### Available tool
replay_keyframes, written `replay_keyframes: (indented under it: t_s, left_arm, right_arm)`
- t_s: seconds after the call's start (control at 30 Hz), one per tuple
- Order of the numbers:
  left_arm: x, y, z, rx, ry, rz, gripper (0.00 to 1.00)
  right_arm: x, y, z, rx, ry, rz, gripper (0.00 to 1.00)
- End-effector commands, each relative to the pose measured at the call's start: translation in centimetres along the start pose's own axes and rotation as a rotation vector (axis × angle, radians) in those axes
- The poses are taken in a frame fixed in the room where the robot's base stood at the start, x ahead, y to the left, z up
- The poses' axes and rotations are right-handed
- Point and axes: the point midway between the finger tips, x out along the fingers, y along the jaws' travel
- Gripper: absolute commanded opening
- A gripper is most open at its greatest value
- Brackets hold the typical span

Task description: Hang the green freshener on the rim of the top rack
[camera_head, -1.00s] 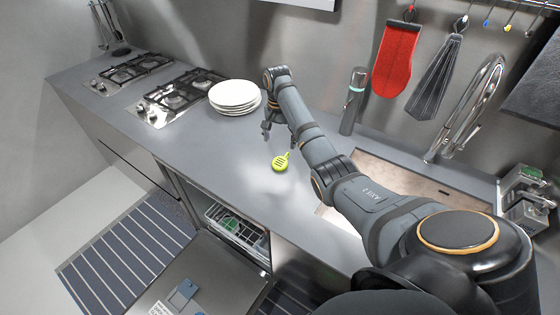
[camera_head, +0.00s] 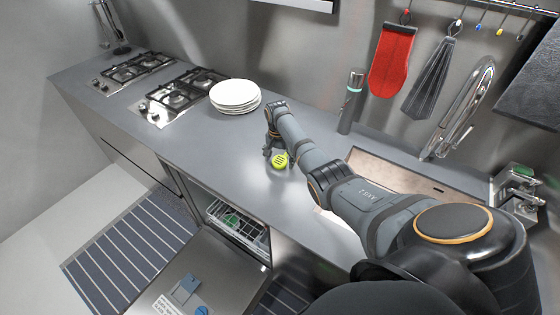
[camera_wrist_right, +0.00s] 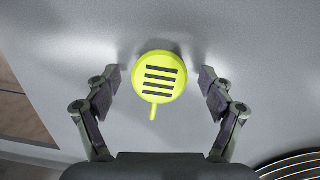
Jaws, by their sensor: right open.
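The green freshener (camera_head: 281,161) is a yellow-green disc with dark slots and a thin hook, lying on the grey countertop. It also shows in the right wrist view (camera_wrist_right: 160,77), with its hook pointing toward my wrist. My right gripper (camera_head: 273,155) is just above the freshener. In the wrist view its two fingers (camera_wrist_right: 161,88) stand apart on either side of the disc, with a gap on each side. The top rack (camera_head: 238,224) shows partly inside the open dishwasher under the counter, with something green in it. My left gripper is not in view.
A stack of white plates (camera_head: 236,96) stands left of my gripper, beside the hob (camera_head: 182,91). A dark bottle (camera_head: 351,102) stands at the back near the sink (camera_head: 400,172). The open dishwasher door (camera_head: 215,280) lies low over the striped runner (camera_head: 125,245).

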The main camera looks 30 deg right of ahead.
Motion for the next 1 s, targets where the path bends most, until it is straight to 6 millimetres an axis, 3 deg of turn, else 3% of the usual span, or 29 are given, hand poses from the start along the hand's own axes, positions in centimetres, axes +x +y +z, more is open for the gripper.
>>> replay_keyframes:
  t_s: [0.13,0.5,0.83,1.0]
  left_arm:
    - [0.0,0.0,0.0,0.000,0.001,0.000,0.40]
    - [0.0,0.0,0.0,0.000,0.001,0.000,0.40]
    - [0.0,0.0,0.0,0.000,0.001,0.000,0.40]
    - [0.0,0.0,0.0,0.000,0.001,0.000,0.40]
  right_arm:
    - [0.0,0.0,0.0,0.000,0.000,0.000,0.81]
    - [-0.1,0.0,0.0,0.000,0.000,0.000,0.33]
    - [-0.6,0.0,-0.1,0.000,0.001,-0.001,0.33]
    - [-3.3,0.0,-0.1,-0.001,0.004,-0.003,0.33]
